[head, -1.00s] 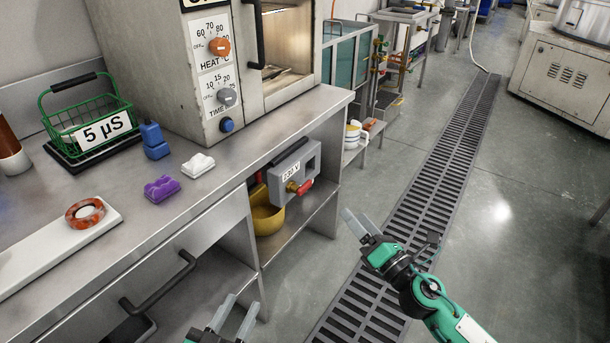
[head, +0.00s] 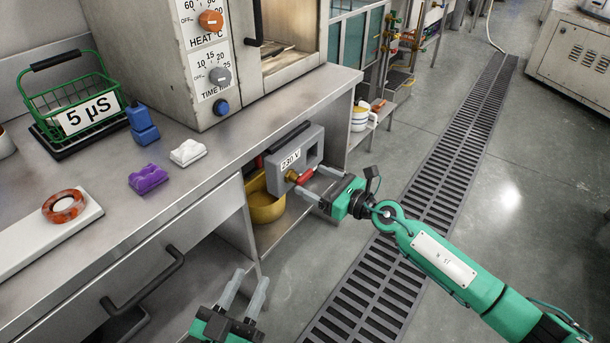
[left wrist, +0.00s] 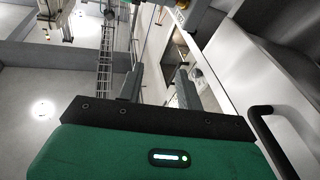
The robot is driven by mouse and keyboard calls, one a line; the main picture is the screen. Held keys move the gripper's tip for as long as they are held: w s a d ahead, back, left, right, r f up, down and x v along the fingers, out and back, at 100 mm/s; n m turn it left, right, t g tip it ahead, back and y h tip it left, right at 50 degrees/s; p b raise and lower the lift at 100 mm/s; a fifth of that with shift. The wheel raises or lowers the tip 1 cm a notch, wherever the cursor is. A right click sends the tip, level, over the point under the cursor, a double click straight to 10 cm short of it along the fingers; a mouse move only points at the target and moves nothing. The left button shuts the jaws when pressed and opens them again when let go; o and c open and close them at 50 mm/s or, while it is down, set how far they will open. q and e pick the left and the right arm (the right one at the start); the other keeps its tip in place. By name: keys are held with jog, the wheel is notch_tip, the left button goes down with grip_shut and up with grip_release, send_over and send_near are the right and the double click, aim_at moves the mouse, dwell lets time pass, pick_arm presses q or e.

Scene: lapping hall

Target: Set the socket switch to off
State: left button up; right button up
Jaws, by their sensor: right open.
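A yellow bowl (head: 262,205) sits on the shelf below the socket. The oven (head: 170,62), green basket (head: 77,98) and purple block (head: 148,179) stand on the bench top. A drawer handle (head: 145,282) juts out at the left.

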aim_at(307, 178)
pick_arm(q)
jog(key=shift+w+a+r+t, duration=0.15)
jog(key=shift+r+t, duration=0.15)
jog(key=shift+r, duration=0.15)
pick_arm(e)
jog(key=shift+x, duration=1.85)
jog(key=c, duration=1)
